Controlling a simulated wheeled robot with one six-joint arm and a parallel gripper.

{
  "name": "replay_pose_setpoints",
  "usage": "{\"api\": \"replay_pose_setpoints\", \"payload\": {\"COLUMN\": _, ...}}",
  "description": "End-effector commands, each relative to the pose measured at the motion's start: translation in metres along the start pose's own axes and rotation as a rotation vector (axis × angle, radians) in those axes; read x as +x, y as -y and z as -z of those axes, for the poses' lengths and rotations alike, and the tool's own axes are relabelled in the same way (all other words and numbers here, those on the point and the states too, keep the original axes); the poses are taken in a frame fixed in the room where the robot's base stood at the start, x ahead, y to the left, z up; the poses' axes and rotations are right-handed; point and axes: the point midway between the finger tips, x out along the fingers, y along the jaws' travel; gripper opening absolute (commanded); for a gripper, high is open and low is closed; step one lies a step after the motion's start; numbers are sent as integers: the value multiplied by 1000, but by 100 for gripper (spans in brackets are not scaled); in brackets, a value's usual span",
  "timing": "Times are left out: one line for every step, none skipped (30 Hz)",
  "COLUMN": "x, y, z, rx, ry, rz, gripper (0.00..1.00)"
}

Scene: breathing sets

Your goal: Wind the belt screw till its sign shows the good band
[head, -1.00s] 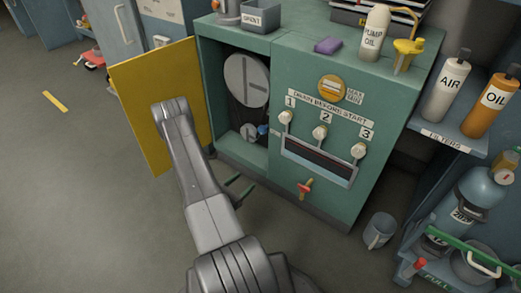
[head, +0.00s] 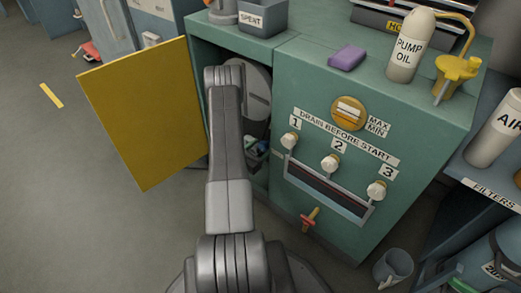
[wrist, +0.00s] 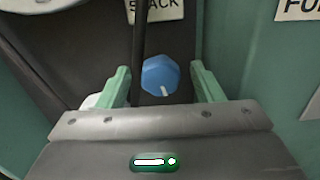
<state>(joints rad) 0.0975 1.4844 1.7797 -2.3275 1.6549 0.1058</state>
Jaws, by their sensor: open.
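The blue belt screw (wrist: 160,76), a faceted knob with a white mark pointing down, is between the two green fingers of my gripper (wrist: 160,70) in the wrist view. The fingers are open, with a gap on each side of the knob. A pale sign (wrist: 166,9) above it reads "SLACK", partly crossed by a dark strip; its upper part is cut off. In the head view my arm hides most of the screw and gripper inside the open green cabinet (head: 400,165). Part of the grey pulley (head: 259,95) shows there.
The yellow door (head: 145,110) stands open left of the bay. Knobs 1, 2 and 3 and a red-handled tap (head: 311,217) are on the cabinet front. Another sign (wrist: 298,9), cut off at "FU", is at right in the wrist view.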

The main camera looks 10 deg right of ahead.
Motion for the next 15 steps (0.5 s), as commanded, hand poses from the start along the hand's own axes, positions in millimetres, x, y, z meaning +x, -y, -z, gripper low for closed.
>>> {"api": "replay_pose_setpoints", "payload": {"x": 2, "y": 0, "z": 0, "rx": 0, "ry": 1, "rz": 1, "gripper": 60}}
{"api": "replay_pose_setpoints", "payload": {"x": 2, "y": 0, "z": 0, "rx": 0, "ry": 1, "rz": 1, "gripper": 60}}
{"api": "replay_pose_setpoints", "payload": {"x": 2, "y": 0, "z": 0, "rx": 0, "ry": 1, "rz": 0, "gripper": 60}}
{"api": "replay_pose_setpoints", "payload": {"x": 2, "y": 0, "z": 0, "rx": 0, "ry": 1, "rz": 0, "gripper": 60}}
{"api": "replay_pose_setpoints", "payload": {"x": 2, "y": 0, "z": 0, "rx": 0, "ry": 0, "rz": 0, "gripper": 60}}
{"api": "replay_pose_setpoints", "payload": {"x": 2, "y": 0, "z": 0, "rx": 0, "ry": 0, "rz": 0, "gripper": 60}}
{"api": "replay_pose_setpoints", "payload": {"x": 2, "y": 0, "z": 0, "rx": 0, "ry": 0, "rz": 0, "gripper": 60}}
{"api": "replay_pose_setpoints", "payload": {"x": 2, "y": 0, "z": 0, "rx": 0, "ry": 1, "rz": 0, "gripper": 60}}
{"api": "replay_pose_setpoints", "payload": {"x": 2, "y": 0, "z": 0, "rx": 0, "ry": 0, "rz": 0, "gripper": 58}}
{"api": "replay_pose_setpoints", "payload": {"x": 2, "y": 0, "z": 0, "rx": 0, "ry": 1, "rz": 0, "gripper": 52}}
{"api": "replay_pose_setpoints", "payload": {"x": 2, "y": 0, "z": 0, "rx": 0, "ry": 0, "rz": 0, "gripper": 47}}
{"api": "replay_pose_setpoints", "payload": {"x": 2, "y": 0, "z": 0, "rx": 0, "ry": 1, "rz": 0, "gripper": 39}}
{"api": "replay_pose_setpoints", "payload": {"x": 2, "y": 0, "z": 0, "rx": 0, "ry": 0, "rz": 0, "gripper": 33}}
{"api": "replay_pose_setpoints", "payload": {"x": 2, "y": 0, "z": 0, "rx": 0, "ry": 0, "rz": 0, "gripper": 27}}
{"api": "replay_pose_setpoints", "payload": {"x": 2, "y": 0, "z": 0, "rx": 0, "ry": 0, "rz": 0, "gripper": 19}}
